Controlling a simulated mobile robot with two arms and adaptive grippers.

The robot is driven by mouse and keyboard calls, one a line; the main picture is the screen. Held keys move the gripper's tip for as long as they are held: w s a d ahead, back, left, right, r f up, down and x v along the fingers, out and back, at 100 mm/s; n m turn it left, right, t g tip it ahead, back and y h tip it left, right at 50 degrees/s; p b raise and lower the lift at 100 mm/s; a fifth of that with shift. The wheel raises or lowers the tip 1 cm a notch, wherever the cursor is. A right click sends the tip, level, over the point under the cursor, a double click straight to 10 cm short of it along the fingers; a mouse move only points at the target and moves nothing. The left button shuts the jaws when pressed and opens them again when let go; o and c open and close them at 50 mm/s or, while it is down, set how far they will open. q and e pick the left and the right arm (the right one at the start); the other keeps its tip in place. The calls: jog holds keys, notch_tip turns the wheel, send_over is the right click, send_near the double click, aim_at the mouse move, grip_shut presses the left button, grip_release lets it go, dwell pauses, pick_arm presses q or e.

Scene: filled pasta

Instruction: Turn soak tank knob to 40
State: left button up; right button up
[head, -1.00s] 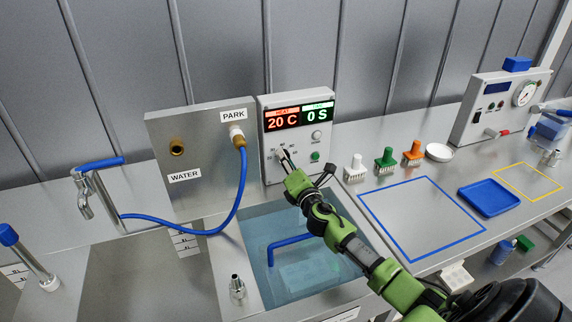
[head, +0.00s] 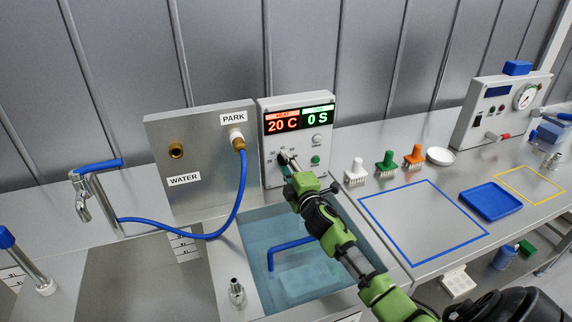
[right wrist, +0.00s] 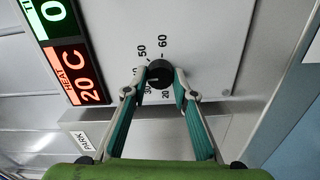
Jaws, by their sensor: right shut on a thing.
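The soak tank control box (head: 297,110) stands behind the water tank and reads 20 C and 0 S. Its black knob (right wrist: 159,74) shows in the right wrist view, with 20, 30, 50 and 60 readable on the dial around it; the 40 is not clear. My right gripper (right wrist: 157,88) has a fingertip on each side of the knob and is shut on it. In the head view my right gripper (head: 287,158) reaches to the box front and largely hides the knob. My left gripper is not in view.
A steel panel marked PARK and WATER (head: 195,200) stands left of the box. Several brushes (head: 386,162) and a blue tray (head: 490,201) are to the right.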

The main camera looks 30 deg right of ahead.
dwell(0.3)
jog(key=o, duration=1.1)
jog(key=v, duration=1.2)
